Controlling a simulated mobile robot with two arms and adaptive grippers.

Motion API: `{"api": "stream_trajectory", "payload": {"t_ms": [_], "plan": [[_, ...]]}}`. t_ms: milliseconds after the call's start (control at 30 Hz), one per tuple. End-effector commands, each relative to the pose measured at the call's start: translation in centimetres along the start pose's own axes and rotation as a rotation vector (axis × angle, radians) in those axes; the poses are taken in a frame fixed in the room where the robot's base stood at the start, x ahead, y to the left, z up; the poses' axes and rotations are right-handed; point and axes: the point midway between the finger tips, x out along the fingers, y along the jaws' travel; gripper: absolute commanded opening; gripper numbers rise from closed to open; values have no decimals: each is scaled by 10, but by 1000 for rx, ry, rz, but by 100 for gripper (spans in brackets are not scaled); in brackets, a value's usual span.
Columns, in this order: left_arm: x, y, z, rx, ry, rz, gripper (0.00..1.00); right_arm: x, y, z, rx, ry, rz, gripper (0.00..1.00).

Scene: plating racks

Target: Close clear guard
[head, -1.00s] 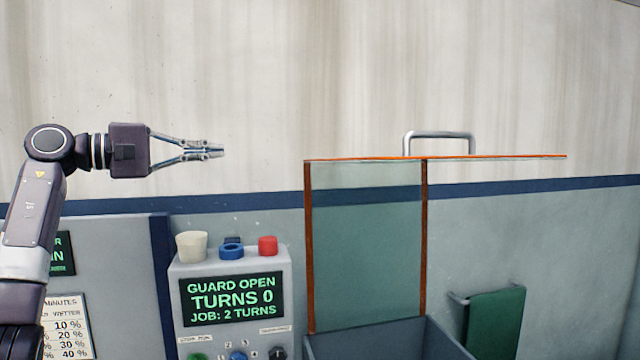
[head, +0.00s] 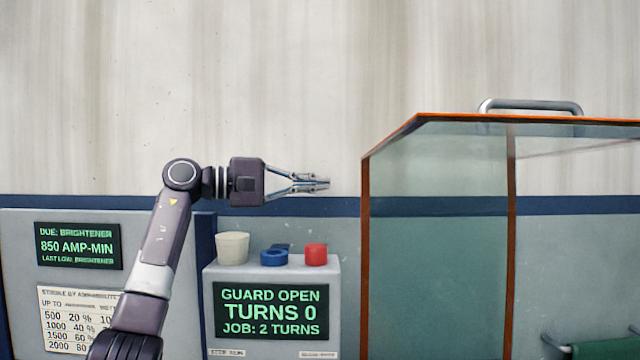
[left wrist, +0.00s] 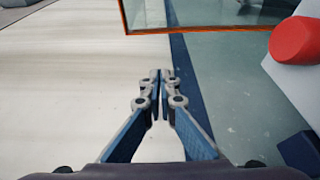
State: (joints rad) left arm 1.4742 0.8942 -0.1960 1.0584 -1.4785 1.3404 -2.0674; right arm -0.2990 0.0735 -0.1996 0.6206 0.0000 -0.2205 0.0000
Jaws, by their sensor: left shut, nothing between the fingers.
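The clear guard (head: 437,250) stands raised at the right of the head view, with orange-brown edges and a grey bar handle (head: 530,105) on top. The control box screen (head: 270,311) reads "GUARD OPEN", "TURNS 0", "JOB: 2 TURNS". My left gripper (head: 328,184) is shut and empty, pointing right, in the air left of the guard's near edge. In the left wrist view its fingertips (left wrist: 161,75) are together, and part of the guard's orange edge (left wrist: 210,29) shows ahead. My right gripper is out of view.
The wall area above my arm is clear.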

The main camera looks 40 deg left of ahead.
Motion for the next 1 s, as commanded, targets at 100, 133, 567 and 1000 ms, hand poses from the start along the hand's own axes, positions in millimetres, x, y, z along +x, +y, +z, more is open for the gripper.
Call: {"api": "stream_trajectory", "payload": {"t_ms": [100, 133, 567, 1000], "plan": [[28, 4, 2, -1, -5, -2, 0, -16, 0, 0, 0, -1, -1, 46], [35, 5, 2, -2, -6, -2, 0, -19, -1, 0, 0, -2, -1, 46], [63, 1, 24, 3, 0, -1, 0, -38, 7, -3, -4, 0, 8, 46], [58, 0, 38, 0, 0, -1, 0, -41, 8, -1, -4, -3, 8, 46]]}}
